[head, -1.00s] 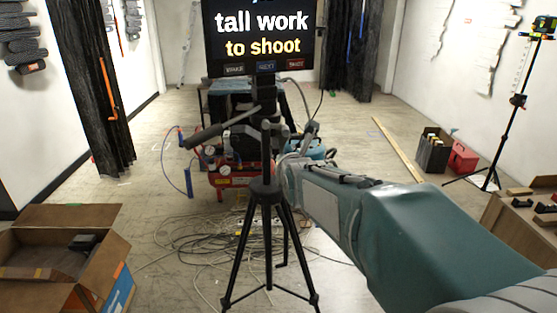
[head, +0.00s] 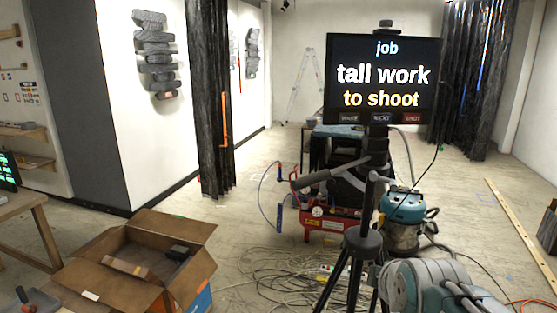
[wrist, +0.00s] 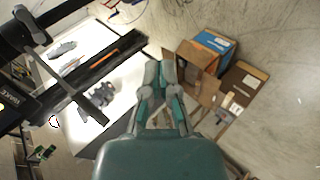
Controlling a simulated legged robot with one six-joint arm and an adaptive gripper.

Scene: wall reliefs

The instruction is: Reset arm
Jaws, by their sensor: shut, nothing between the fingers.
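My gripper (wrist: 160,64) shows in the wrist view, its grey and teal fingers shut with nothing between them. It hangs in free air, touching nothing that I can see. In the head view, my grey and teal arm (head: 430,285) shows folded low at the bottom right. The gripper's fingers cannot be made out there.
A tripod (head: 362,245) with a screen (head: 381,80) reading "tall work to shoot" stands close ahead. An open cardboard box (head: 195,270) is at lower left. Cables (head: 275,275) litter the floor by a red compressor (head: 330,222) and a teal vacuum (head: 405,215). Wall reliefs (head: 155,55) hang left.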

